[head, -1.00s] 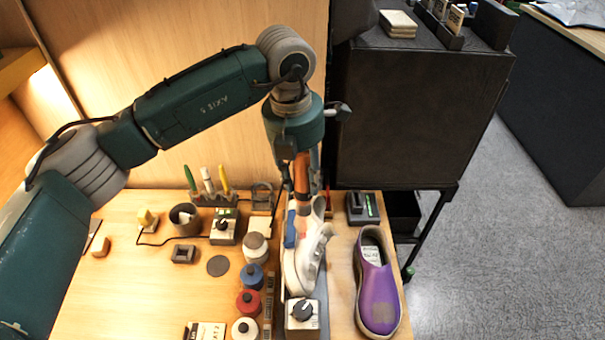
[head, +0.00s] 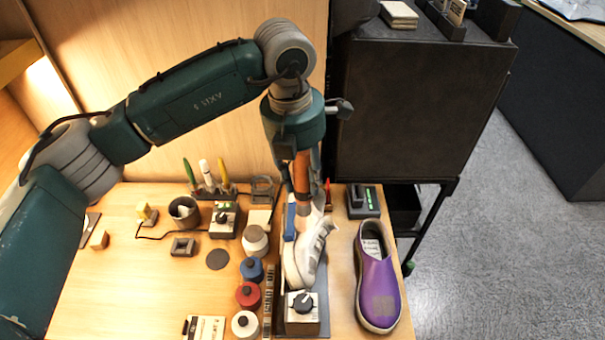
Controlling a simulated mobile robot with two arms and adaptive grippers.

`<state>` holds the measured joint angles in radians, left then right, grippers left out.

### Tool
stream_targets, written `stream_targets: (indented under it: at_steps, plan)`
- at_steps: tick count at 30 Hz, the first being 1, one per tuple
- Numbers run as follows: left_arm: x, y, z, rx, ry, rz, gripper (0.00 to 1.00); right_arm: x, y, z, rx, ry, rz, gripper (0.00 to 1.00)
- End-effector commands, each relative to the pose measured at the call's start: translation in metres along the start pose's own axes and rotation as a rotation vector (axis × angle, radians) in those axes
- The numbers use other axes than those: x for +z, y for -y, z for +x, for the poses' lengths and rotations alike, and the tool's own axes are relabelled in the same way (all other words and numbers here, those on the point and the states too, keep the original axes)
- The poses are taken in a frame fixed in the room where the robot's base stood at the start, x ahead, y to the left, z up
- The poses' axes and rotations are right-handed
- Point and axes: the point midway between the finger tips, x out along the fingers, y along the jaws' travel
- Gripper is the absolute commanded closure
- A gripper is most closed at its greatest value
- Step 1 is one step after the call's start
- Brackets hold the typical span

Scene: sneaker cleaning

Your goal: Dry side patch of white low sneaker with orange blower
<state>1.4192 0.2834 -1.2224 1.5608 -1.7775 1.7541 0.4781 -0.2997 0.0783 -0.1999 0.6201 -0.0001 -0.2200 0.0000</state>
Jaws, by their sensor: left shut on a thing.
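The white low sneaker (head: 308,256) stands on a dark stand behind a box with a black knob (head: 303,302), toe toward me. The orange blower (head: 302,172) is upright, its lower end close above the sneaker's rear part. My left gripper (head: 297,185) points down and is shut on the blower. Its fingers partly hide the blower and the back of the sneaker. I cannot tell whether the blower touches the shoe. My right gripper is not in view.
A purple clog (head: 379,282) stands to the right of the sneaker. Bottles with blue (head: 251,269) and red (head: 249,294) tops stand to its left. A pen holder (head: 210,194) and a dark cup (head: 184,211) stand farther back. A black cabinet (head: 420,105) rises behind right.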

Motion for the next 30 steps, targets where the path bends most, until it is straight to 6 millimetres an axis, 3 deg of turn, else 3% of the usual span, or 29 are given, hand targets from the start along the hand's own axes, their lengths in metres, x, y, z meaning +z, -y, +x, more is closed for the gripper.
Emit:
stream_targets:
  at_steps: [30]
  plan:
    - [0.014,-0.013,0.001,0.000,0.001,0.000,1.00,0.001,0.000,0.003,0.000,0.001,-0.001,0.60]
